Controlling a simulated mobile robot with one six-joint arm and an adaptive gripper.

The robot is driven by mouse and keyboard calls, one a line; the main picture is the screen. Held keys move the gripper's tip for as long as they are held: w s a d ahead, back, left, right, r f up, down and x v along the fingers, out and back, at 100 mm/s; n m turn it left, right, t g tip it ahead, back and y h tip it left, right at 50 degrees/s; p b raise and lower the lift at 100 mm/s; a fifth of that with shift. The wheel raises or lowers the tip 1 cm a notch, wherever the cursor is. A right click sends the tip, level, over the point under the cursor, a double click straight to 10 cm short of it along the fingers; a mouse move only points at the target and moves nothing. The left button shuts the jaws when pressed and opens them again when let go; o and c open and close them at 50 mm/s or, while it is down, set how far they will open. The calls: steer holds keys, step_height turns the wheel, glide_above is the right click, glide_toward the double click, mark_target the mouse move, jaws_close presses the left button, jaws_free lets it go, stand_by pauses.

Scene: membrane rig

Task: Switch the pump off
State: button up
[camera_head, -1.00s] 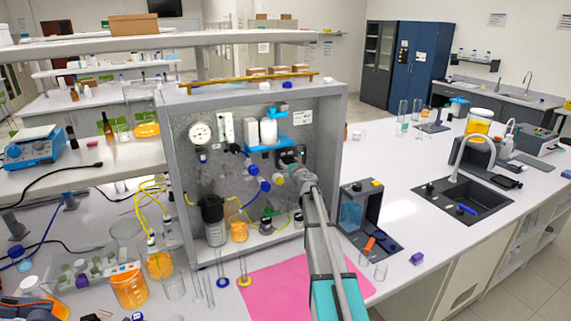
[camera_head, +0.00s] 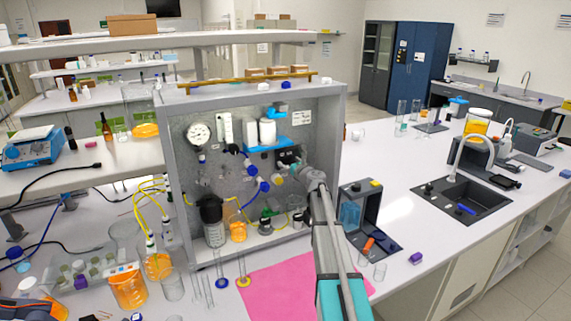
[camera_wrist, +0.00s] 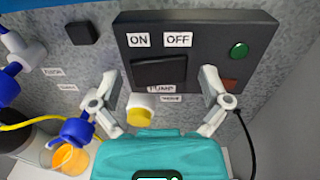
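The black pump switch box (camera_wrist: 205,50) is on the rig's back panel in the wrist view. It carries ON and OFF labels above a black rocker (camera_wrist: 159,72), with a PUMP label below. A green round light (camera_wrist: 239,50) sits at its right, above a dull red patch. My gripper (camera_wrist: 160,80) is open and empty, with its fingers spread to either side of the rocker. Whether a finger touches the box, I cannot tell. In the head view my gripper (camera_head: 300,169) is inside the rig's right side and partly hides the box.
A white fitting with a yellow end (camera_wrist: 139,114) lies just below the box. Blue fittings and a yellow tube are at the left. In the head view a dark bottle (camera_head: 213,222) and orange beaker (camera_head: 237,230) stand low in the rig (camera_head: 343,120). A pink mat (camera_head: 270,285) lies in front.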

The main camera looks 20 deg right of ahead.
stand_by(0.3)
steer(key=shift+s, duration=0.15)
steer(key=s+d, duration=0.1)
steer(key=s, duration=1)
steer(key=shift+s+d, duration=0.15)
steer(key=shift+s, duration=0.25)
steer(key=s+a+f+n+g+y, duration=0.2)
steer(key=s+a+f+n+g, duration=0.15)
steer(key=a+n, duration=0.4)
steer(key=s+a+f+n+g+y+b, duration=0.1)
steer(key=s+a+f+n+g, duration=0.2)
steer(key=a+f+n, duration=0.45)
steer(key=s+a+f+n+g+y, duration=0.15)
steer(key=s+a+n+g, duration=0.3)
steer(key=a, duration=0.55)
steer(key=s+a+f+n+g+h, duration=0.2)
steer(key=s+f+n+g+h, duration=0.1)
steer(key=s+n, duration=0.4)
steer(key=s+a+f+n+g+h+b, duration=0.1)
steer(key=s+a+f+n+g+h, duration=0.2)
steer(key=s+n, duration=0.5)
steer(key=s+f+g, duration=0.1)
steer(key=s+f, duration=0.1)
steer(key=s, duration=0.1)
steer(key=shift+s+a, duration=0.2)
steer(key=shift+a, duration=0.05)
